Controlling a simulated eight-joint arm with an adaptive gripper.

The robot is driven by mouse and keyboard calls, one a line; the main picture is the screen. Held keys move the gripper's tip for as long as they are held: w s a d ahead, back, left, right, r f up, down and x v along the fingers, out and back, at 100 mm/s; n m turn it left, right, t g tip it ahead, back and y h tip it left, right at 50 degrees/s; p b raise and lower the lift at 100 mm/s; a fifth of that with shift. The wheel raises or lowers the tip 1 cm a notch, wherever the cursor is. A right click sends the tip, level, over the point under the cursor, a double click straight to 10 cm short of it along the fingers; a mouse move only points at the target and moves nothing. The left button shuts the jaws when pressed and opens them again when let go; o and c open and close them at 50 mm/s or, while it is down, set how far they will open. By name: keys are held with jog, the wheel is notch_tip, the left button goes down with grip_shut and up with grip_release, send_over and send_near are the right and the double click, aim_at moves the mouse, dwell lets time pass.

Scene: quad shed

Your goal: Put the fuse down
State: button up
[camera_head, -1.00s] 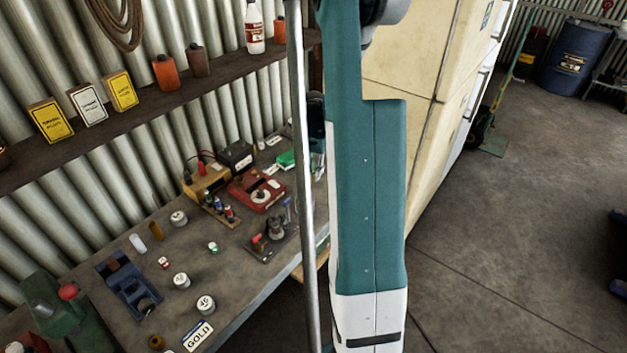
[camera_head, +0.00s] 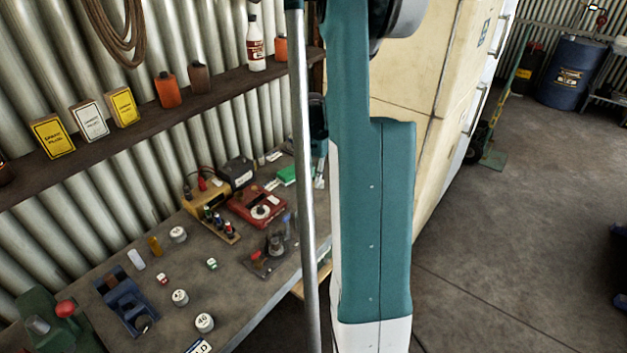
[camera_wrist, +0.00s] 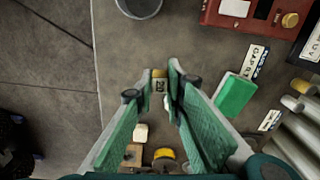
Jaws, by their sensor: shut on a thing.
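My gripper (camera_wrist: 158,92) is shut on the fuse (camera_wrist: 160,84) in the wrist view. The fuse is a small piece with a brass-coloured end and a pale band marked with figures, held between the fingertips. It is over the grey bench top (camera_wrist: 190,40); I cannot tell whether it touches the surface. In the head view my arm and a grey pole hide most of the gripper and the fuse.
A green block (camera_wrist: 235,97) and small label cards (camera_wrist: 257,61) lie right of the gripper in the wrist view. A red box (camera_wrist: 268,12) is beyond. The bench holds a blue holder (camera_head: 127,300), several white-topped weights (camera_head: 204,322) and a red meter (camera_head: 257,207).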

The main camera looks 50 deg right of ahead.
aim_at(312, 179)
jog(key=shift+r, duration=0.1)
dwell(0.4)
jog(key=shift+r, duration=0.5)
notch_tip(312, 179, up, 4)
jog(key=shift+w+a+r, duration=0.1)
jog(key=shift+a+r, duration=0.05)
jog(key=w+a+n, duration=0.2)
jog(key=w+a, duration=0.4)
jog(key=a, duration=0.4)
jog(key=w+a+n, duration=0.1)
jog(key=w+a, duration=0.5)
jog(key=a, duration=0.4)
jog(key=w+a+n, duration=0.2)
jog(key=a, duration=1.2)
jog(key=w+a+n, duration=0.2)
jog(key=a+n, duration=0.1)
jog(key=a, duration=1)
jog(key=shift+s+a+f, duration=0.1)
jog(key=shift+a+f, duration=0.1)
jog(key=shift+f, duration=1.1)
jog(key=shift+a+f, duration=0.15)
jog(key=shift+f, duration=1.15)
jog(key=shift+f, duration=0.15)
jog(key=shift+f, duration=2.8)
